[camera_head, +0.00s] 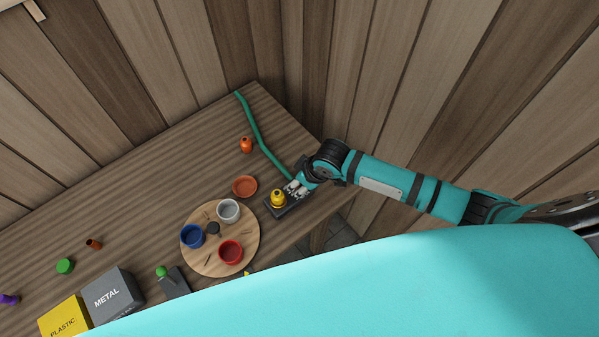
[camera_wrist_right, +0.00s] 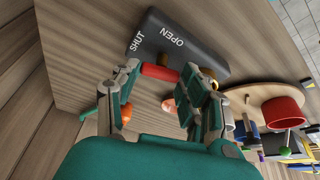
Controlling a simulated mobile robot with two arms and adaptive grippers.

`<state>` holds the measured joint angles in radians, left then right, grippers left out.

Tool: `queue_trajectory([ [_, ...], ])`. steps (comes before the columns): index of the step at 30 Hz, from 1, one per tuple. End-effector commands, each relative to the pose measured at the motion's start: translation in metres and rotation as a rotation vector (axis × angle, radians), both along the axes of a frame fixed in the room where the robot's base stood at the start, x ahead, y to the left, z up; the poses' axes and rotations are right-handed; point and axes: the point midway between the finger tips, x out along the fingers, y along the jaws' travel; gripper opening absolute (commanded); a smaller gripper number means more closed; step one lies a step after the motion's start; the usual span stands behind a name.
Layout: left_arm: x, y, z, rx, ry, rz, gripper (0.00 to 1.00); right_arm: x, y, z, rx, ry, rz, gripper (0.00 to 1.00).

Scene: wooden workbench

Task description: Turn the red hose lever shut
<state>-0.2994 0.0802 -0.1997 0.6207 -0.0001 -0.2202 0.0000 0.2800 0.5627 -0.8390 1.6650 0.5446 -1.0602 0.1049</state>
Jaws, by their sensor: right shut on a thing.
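The hose valve is a dark block (camera_head: 284,209) with a yellow fitting (camera_head: 278,198) on top, near the table's right end. In the right wrist view the block (camera_wrist_right: 205,50) carries the white words SHUT and OPEN. The head view also shows this gripper (camera_head: 297,187) at the block; the lever is hidden there. My left gripper is not in view.
A green hose (camera_head: 262,135) runs from the back edge to the valve. A round wooden board (camera_head: 213,266) with several cups is to the left. Bins marked METAL (camera_head: 112,295) and PLASTIC (camera_head: 62,318) stand farther left.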

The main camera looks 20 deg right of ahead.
Motion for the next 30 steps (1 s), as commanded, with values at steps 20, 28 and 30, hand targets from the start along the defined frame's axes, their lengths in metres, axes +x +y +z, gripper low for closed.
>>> queue_trajectory([
  [20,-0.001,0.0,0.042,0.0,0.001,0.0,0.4,0.0,0.002,0.001,0.0,-0.001,-0.318,0.12],
  [28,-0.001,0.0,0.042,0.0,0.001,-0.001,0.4,0.0,0.002,0.0,0.0,-0.002,-0.327,0.12],
  [30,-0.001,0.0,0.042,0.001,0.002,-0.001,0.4,0.0,0.002,0.001,0.001,-0.001,-0.327,0.12],
])
